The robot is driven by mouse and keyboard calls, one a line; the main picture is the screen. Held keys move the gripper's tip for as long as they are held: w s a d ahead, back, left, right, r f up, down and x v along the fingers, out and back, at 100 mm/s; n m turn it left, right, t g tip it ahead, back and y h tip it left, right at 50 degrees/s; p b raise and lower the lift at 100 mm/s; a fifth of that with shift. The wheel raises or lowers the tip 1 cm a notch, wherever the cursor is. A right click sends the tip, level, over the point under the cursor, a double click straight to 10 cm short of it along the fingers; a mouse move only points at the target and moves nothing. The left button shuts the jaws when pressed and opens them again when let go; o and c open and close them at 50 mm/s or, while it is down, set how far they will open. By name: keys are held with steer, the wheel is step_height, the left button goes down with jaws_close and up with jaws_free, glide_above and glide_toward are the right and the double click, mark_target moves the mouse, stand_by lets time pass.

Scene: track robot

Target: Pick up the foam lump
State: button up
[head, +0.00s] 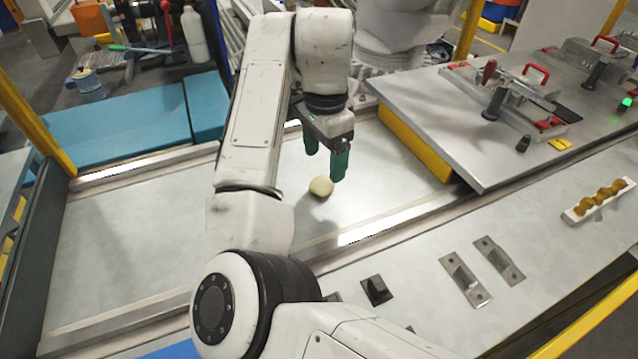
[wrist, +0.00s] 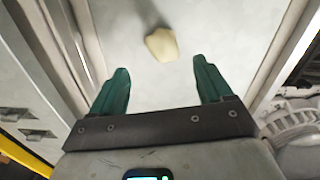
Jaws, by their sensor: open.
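The foam lump (head: 321,186) is a small, pale cream, rounded piece lying on the grey metal track surface in the head view. In the wrist view the foam lump (wrist: 161,44) lies ahead of the fingertips, roughly midway between them and apart from both. My gripper (head: 326,163) has green fingers and hangs just above and beside the lump in the head view. In the wrist view my gripper (wrist: 155,75) is open, with nothing between its fingers.
A raised metal plate (head: 430,110) with a yellow edge stands right of the lump and carries clamps with red handles (head: 530,75). Metal brackets (head: 465,278) and a black block (head: 376,290) sit on the front ledge. The track left of my arm (head: 120,250) is clear.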

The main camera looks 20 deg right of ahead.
mark_target(321, 181)
steer(key=shift+w+a+f, duration=0.1)
steer(key=shift+a+f, duration=0.05)
steer(key=shift+f, duration=1.55)
steer(key=shift+w+a+f, duration=0.1)
steer(key=shift+f, duration=1.55)
steer(key=shift+c, duration=0.4)
steer(key=c, duration=1)
steer(key=shift+c, duration=0.2)
steer(key=shift+r, duration=0.1)
